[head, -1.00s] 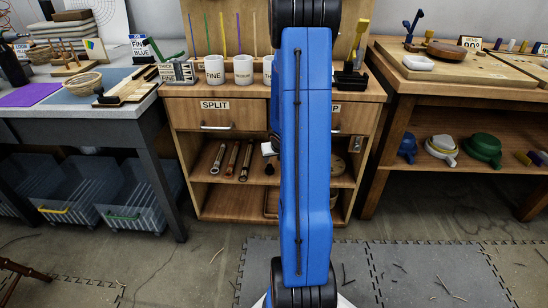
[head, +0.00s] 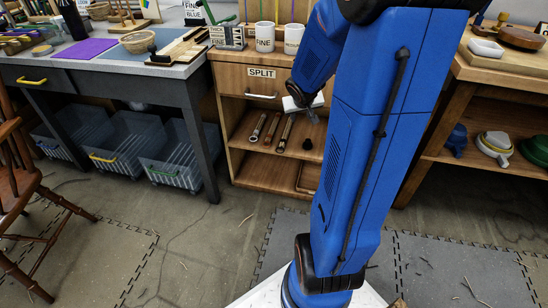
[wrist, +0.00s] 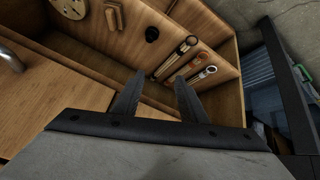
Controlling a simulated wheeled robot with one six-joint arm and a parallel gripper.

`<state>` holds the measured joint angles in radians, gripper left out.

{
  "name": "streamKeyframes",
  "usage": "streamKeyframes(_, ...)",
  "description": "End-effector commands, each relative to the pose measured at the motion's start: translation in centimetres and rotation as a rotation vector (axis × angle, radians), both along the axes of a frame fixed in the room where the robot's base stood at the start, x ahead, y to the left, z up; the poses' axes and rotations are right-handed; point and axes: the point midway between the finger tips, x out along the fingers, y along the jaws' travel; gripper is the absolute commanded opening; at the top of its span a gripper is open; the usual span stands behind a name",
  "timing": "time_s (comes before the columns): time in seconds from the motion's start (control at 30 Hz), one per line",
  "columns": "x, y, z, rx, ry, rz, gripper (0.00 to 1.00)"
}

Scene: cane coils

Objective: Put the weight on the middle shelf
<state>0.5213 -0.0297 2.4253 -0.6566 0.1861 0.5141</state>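A small black rounded object (head: 307,144), probably the weight, stands on the cabinet's middle shelf (head: 241,132), right of several tube-like tools. It also shows in the wrist view (wrist: 152,34), beyond my fingertips and apart from them. My gripper (head: 312,117) is in front of the cabinet, just below the drawer level. In the wrist view its two fingers (wrist: 158,77) are spread with nothing between them. My arm hides the right part of the shelf in the head view.
Several tools (head: 272,129) lie side by side on the shelf. A drawer labelled SPLIT (head: 250,82) is above, and a tray (head: 308,178) is below. A grey workbench (head: 120,75) with clear bins (head: 180,155) stands left. A wooden chair (head: 30,195) is at far left.

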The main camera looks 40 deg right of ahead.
Motion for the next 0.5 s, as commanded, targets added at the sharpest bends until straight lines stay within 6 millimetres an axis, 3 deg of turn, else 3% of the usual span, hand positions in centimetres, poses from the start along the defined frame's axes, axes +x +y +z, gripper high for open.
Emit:
streamKeyframes(0.03, -0.4, 1.5, 1.5, -0.008, -0.002, 0.011, 0.39)
streamKeyframes(0.2, -2.7, 6.1, 4.9, -0.014, 0.020, 0.042, 0.39)
streamKeyframes(0.5, -8.3, 14.6, 9.2, 0.025, 0.055, 0.133, 0.39)
